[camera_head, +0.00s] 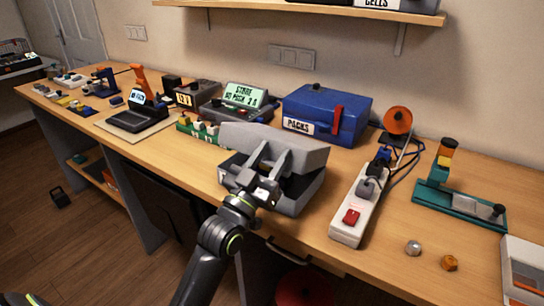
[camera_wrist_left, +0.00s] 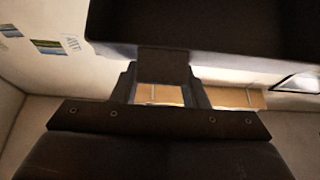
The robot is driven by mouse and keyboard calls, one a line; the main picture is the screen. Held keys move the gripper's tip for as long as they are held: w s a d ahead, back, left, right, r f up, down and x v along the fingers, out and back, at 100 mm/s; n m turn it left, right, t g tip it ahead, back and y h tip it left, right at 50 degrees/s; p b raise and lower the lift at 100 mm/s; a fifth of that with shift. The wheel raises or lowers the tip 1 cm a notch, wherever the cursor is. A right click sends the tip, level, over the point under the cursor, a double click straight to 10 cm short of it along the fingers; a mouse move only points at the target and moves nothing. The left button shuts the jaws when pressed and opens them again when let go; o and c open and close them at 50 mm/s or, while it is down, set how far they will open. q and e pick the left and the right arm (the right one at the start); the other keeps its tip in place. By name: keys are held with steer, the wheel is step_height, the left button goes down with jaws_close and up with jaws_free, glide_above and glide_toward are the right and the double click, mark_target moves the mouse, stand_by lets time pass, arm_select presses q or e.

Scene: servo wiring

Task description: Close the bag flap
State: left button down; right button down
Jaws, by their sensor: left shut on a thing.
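The bag (camera_head: 298,196) is a dark grey case near the front edge of the bench. Its lighter grey flap (camera_head: 300,153) stands partly raised, with a gap between it and the body. My left gripper (camera_head: 270,160) reaches in from the front, its fingers against the front of the flap. It is shut on the flap's front part. In the left wrist view the dark underside or edge of the flap (camera_wrist_left: 220,25) fills the top, and a short tab (camera_wrist_left: 163,62) sits between my fingers (camera_wrist_left: 160,85). My right gripper is not in view.
A blue box (camera_head: 325,115) stands just behind the bag. A white power strip (camera_head: 357,205) lies close to its right, with dark cables. A green board with small parts (camera_head: 197,130) is at its left. A shelf (camera_head: 310,9) hangs above. The front right bench holds two small knobs.

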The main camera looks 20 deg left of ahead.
mark_target(273, 161)
arm_select(q)
steer(key=f, duration=0.3)
steer(key=shift+w+a+g+b, duration=0.1)
steer(key=shift+w+g+b, duration=0.15)
steer(key=shift+g+b, duration=0.15)
steer(key=c, duration=1.7)
jaws_free()
steer(key=shift+w, duration=0.45)
steer(key=o, duration=0.5)
steer(key=shift+s+r, duration=0.2)
steer(key=o, duration=0.4)
steer(key=shift+c, duration=0.2)
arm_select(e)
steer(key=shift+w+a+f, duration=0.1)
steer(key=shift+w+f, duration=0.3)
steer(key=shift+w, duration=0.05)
